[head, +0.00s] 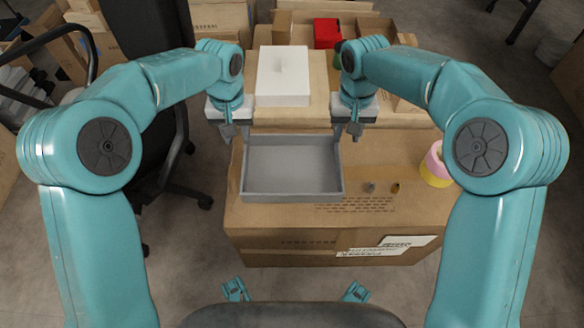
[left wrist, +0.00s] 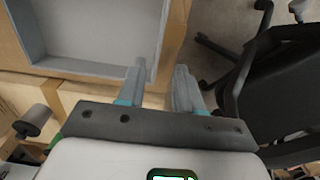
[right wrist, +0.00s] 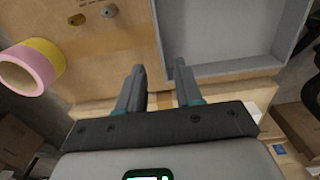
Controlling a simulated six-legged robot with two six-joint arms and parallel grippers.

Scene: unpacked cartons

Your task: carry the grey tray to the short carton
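The grey tray (head: 293,196) is a shallow, empty open box lying on the top of a brown carton (head: 390,210). My left gripper (head: 236,132) is at the tray's far left corner; in the left wrist view its fingers (left wrist: 160,70) are apart, on either side of the line of the tray's side wall (left wrist: 163,35). My right gripper (head: 346,132) is at the far right corner, its fingers (right wrist: 160,68) also apart around the line of the opposite side wall (right wrist: 159,40). Neither visibly clamps the wall. I cannot tell which carton is the short one.
Behind the tray, a white box (head: 284,76) lies on another carton, with a red box (head: 327,33) further back. Pink and yellow tape rolls (head: 434,166) and small metal parts (head: 369,187) lie right of the tray. A black chair (head: 170,150) stands at the left.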

